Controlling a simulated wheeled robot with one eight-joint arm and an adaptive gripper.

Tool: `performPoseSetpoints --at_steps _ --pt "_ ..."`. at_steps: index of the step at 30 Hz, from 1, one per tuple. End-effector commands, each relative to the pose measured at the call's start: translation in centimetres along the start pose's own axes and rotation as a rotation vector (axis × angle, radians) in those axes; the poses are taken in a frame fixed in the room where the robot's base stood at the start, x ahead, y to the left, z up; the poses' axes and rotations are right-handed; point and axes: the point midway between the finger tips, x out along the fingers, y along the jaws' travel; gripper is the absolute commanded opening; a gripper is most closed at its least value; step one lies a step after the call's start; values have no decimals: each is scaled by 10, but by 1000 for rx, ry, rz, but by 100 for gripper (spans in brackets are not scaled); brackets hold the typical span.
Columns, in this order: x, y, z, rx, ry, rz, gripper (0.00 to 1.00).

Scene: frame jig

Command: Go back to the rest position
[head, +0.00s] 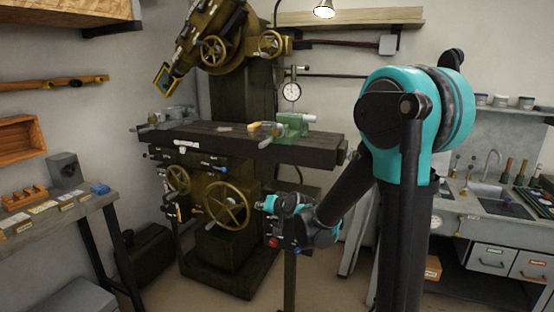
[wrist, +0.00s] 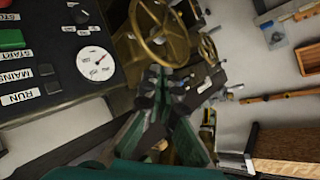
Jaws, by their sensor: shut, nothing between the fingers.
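My arm (head: 345,195) reaches down and to the left from its large teal joint in the head view. My gripper (head: 260,205) is small there, in front of the milling machine's large brass handwheel (head: 226,205). In the wrist view my gripper (wrist: 158,88) has its dark fingers together, with nothing held between them. A brass handwheel (wrist: 158,32) shows just beyond the fingertips in that view. Whether the gripper touches the machine cannot be told.
The milling machine's table (head: 215,140) carries a green fixture (head: 291,125) and a dial gauge (head: 291,92). A control panel (wrist: 75,70) is close at left in the wrist view. A workbench (head: 60,220) stands left, a sink counter (head: 480,205) right. Open floor (head: 335,280) lies in front.

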Motion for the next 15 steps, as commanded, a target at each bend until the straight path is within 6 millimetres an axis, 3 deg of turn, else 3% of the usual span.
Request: performPoseSetpoints --at_steps 1,9,15 --pt "-23 18 8 -23 -34 45 0" --pt "-137 108 79 -125 -259 295 0" --pt "-222 165 142 -148 -427 480 0"
